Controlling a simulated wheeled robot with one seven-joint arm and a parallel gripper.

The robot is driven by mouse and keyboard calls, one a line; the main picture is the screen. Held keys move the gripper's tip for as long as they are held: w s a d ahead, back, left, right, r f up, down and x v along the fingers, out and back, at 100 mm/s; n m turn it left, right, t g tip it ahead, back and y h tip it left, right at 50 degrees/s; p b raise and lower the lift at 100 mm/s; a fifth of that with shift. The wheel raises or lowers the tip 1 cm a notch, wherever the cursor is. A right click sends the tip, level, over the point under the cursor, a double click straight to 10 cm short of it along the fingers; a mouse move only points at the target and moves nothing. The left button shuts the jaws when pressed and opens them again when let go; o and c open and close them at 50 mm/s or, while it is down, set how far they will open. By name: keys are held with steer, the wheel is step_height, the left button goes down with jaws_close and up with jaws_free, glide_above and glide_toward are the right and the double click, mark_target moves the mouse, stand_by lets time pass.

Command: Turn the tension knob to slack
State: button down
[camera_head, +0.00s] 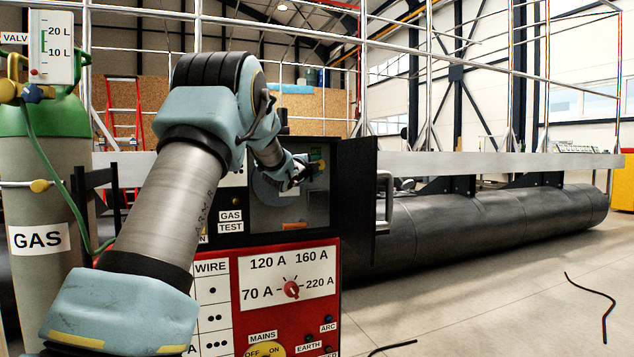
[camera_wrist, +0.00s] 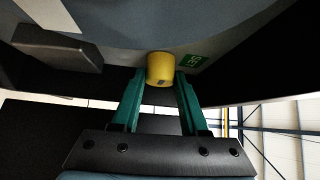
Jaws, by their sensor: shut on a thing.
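A yellow knob (camera_wrist: 160,68), which looks like the tension knob, stands out from the grey inside of the open machine compartment. It also shows small in the head view (camera_head: 321,165). My gripper (camera_wrist: 160,76) has its teal fingers on both sides of the knob and is shut on it. In the head view my gripper (camera_head: 308,170) reaches into the compartment from the left. A green label (camera_wrist: 193,62) with light lettering sits beside the knob, too small to read surely. The knob's pointer and exact setting cannot be made out.
The compartment's black door (camera_head: 358,200) stands open to the right of my gripper. A red panel (camera_head: 254,318) with an ampere dial lies below. A green and grey gas cylinder (camera_head: 42,200) stands at the left. A dark float (camera_head: 480,230) lies behind; floor at right is mostly clear.

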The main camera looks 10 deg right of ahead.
steer(key=shift+f+n+t+b, duration=0.1)
steer(key=shift+n+t+b, duration=0.25)
steer(key=shift+b, duration=0.45)
steer(key=shift+c, duration=2.1)
jaws_free()
steer(key=shift+a, duration=0.1)
steer(key=b+v, duration=0.1)
steer(key=v, duration=0.9)
steer(key=shift+s+a, duration=0.2)
steer(key=shift+a, duration=0.1)
